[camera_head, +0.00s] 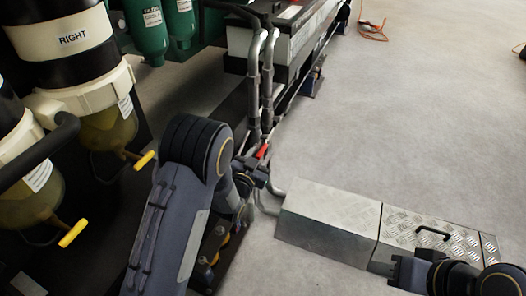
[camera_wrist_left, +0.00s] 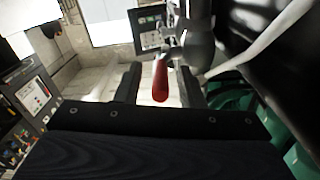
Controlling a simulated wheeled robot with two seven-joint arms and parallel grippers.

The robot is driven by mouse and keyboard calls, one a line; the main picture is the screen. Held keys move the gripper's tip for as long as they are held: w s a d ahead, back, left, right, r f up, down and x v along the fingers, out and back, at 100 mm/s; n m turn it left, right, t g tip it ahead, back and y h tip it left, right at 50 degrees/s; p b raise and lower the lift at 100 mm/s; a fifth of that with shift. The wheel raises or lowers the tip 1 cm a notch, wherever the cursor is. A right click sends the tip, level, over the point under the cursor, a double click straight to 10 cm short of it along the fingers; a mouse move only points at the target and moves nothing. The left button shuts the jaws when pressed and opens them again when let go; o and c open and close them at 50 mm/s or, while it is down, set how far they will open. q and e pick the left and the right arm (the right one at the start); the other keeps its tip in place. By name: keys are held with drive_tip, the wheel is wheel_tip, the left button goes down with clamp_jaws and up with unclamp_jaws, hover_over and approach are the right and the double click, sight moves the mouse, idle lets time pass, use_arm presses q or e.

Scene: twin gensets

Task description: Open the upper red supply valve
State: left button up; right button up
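A red valve handle (camera_head: 262,151) shows at the lower end of two grey vertical pipes (camera_head: 262,85) in the head view. My left gripper (camera_head: 255,172) is right at it, partly hidden behind my own arm. In the left wrist view the red handle (camera_wrist_left: 160,80) stands between the two dark fingers of my left gripper (camera_wrist_left: 159,90), with a visible gap on each side. The valve body behind the handle is blurred. My right gripper (camera_head: 398,272) is low at the right, over the metal step box; its finger gap is not clear.
A tread-plate metal box (camera_head: 335,218) with a black handle lies right of the pipes. Filter housings, one labelled RIGHT (camera_head: 72,38), with yellow levers (camera_head: 144,160) stand left. A control panel (camera_wrist_left: 36,95) shows in the wrist view. The floor at upper right is mostly clear.

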use_arm(q)
drive_tip(key=shift+x, duration=1.2)
drive_tip(key=shift+c, duration=0.3)
clamp_jaws()
